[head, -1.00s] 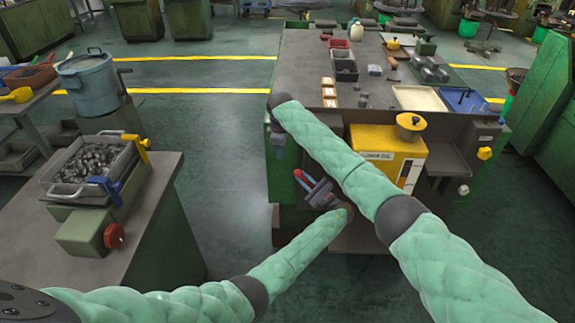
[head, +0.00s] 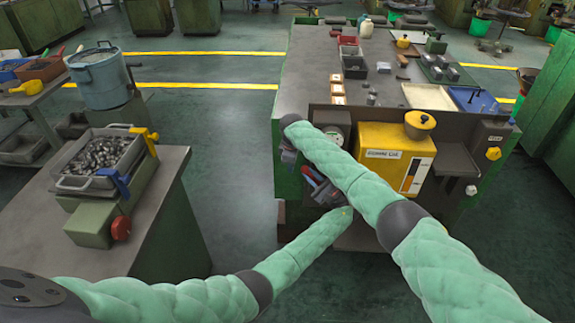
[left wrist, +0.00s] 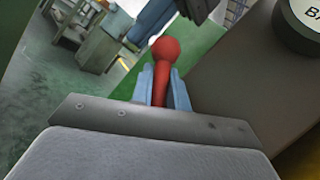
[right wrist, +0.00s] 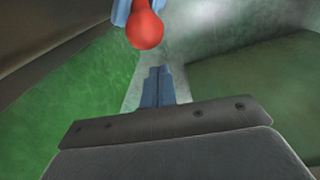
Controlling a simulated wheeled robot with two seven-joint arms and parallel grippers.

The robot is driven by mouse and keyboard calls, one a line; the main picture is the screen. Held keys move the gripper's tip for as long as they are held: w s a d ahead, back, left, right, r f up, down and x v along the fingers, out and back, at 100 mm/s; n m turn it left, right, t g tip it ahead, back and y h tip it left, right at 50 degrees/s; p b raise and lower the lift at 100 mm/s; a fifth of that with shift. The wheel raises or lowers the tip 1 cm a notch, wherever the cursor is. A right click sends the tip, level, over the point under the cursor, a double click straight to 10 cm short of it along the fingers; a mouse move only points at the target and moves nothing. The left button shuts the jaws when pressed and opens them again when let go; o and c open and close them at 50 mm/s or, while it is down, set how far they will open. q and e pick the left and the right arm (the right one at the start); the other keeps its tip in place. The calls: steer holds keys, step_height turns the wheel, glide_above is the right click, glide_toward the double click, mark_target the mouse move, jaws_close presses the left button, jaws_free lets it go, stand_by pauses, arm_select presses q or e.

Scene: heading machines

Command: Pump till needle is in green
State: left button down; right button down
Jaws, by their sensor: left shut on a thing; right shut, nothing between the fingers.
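My left gripper (left wrist: 166,92) is shut on the red pump handle (left wrist: 163,82), whose round knob sticks out past the blue fingertips. In the head view the left gripper (head: 318,186) is low at the front of the bench. The red knob (right wrist: 145,30) also shows at the top of the right wrist view. My right gripper (right wrist: 158,88) is shut and empty, a little apart from the knob. In the head view the pale round gauge (head: 335,133) sits on the bench front, partly covered by my right arm. Its needle is too small to read.
A yellow unit (head: 393,158) with a funnel (head: 419,122) stands right of the gauge. The bench top (head: 309,75) carries small bins and trays. A cart (head: 165,190) with a tray of metal parts stands left. The floor between is clear.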

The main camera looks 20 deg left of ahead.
steer(key=shift+w+d+r, duration=0.1)
steer(key=shift+d+r, duration=0.1)
steer(key=shift+d, duration=0.4)
steer(key=shift+d+r, duration=0.2)
steer(key=shift+d, duration=0.4)
steer(key=shift+d, duration=0.1)
